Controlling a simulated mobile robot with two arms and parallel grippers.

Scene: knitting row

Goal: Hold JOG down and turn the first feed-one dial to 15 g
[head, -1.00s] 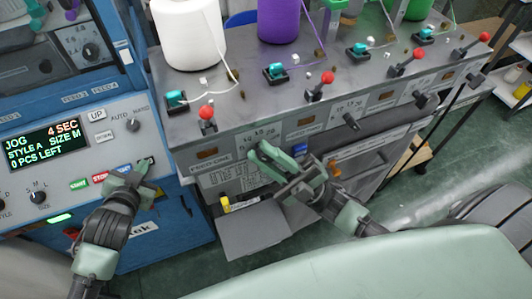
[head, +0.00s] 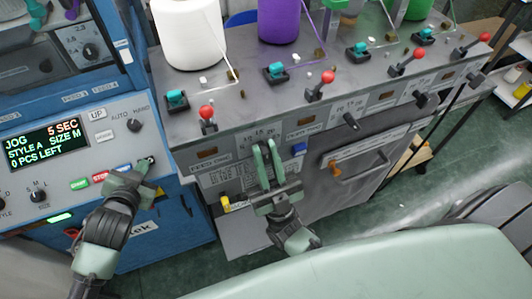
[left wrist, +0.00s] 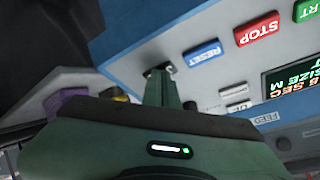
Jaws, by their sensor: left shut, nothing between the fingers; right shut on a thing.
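The control panel's display (head: 43,140) reads JOG, 5 SEC, STYLE A, SIZE M, 0 PCS LEFT. My left gripper (head: 146,165) is shut and empty, its tips against the panel's right end at the JOG button, which they mostly cover. In the left wrist view the closed fingertips (left wrist: 158,78) meet the panel beside the blue RESET button (left wrist: 202,53). My right gripper (head: 265,147) is shut on the first feed-one dial, whose knob is mostly hidden between the fingers. The fingers point nearly straight up at the dial's scale (head: 262,132), near its middle mark, 15.
A second feed dial (head: 349,120) sits further right on the same front. Red-knobbed levers (head: 207,113) and yarn cones (head: 190,35) stand on the ledge above.

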